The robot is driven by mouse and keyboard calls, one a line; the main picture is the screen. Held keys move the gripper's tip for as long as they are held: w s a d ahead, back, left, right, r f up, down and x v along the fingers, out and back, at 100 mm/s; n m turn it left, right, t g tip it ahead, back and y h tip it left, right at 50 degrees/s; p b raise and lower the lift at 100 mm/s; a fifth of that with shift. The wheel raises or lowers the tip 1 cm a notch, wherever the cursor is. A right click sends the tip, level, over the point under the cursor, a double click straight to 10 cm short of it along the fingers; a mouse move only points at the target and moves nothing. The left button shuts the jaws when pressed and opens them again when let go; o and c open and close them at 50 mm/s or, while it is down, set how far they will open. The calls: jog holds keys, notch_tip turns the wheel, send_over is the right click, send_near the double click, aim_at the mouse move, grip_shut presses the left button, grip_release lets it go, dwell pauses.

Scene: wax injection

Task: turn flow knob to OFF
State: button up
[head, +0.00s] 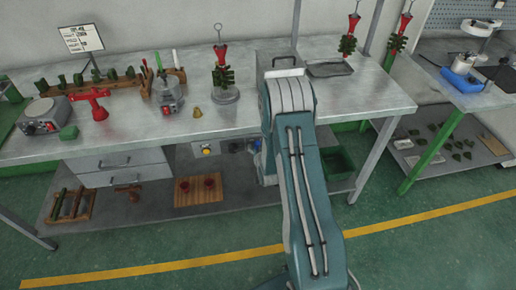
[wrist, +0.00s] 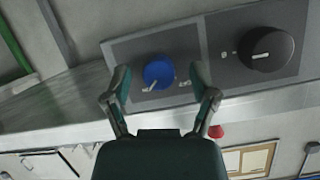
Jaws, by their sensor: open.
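In the wrist view a blue knob (wrist: 160,70) sits on a dark grey panel (wrist: 128,48). Its white pointer mark is at its lower left, near small print. More small print sits at its lower right, too blurred to read surely. My gripper (wrist: 160,76) is open, with one finger left and one right of the blue knob. Gaps show between the knob and both fingers in the picture. A larger black knob (wrist: 268,48) with a white pointer toward the left sits to the right, beyond the right finger. In the head view my arm hides my gripper and the knobs.
A long metal table (head: 240,115) carries a grey box (head: 272,52) behind my arm, a tray (head: 330,68), and a red-and-green wax tree on a stand (head: 225,95). A small device with a dial (head: 42,118) stands at far left. Green floor in front is clear.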

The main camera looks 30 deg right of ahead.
grip_shut()
jog(key=shift+h, duration=0.3)
jog(key=n+h, duration=0.1)
jog(key=n, duration=0.2)
jog(key=shift+a+h, duration=0.15)
jog(key=shift+h, duration=0.15)
jog(key=n+h, duration=0.2)
jog(key=n, duration=0.1)
jog(key=shift+g, duration=0.3)
jog(key=n+h, duration=0.2)
jog(key=n, duration=0.1)
jog(key=shift+a+f+n, duration=0.1)
jog(key=shift+f+n, duration=0.05)
jog(key=shift+n, duration=0.15)
jog(key=n+t+h, duration=0.1)
jog(key=n, duration=0.2)
jog(key=shift+w+f+n, duration=0.1)
jog(key=shift+n, duration=0.2)
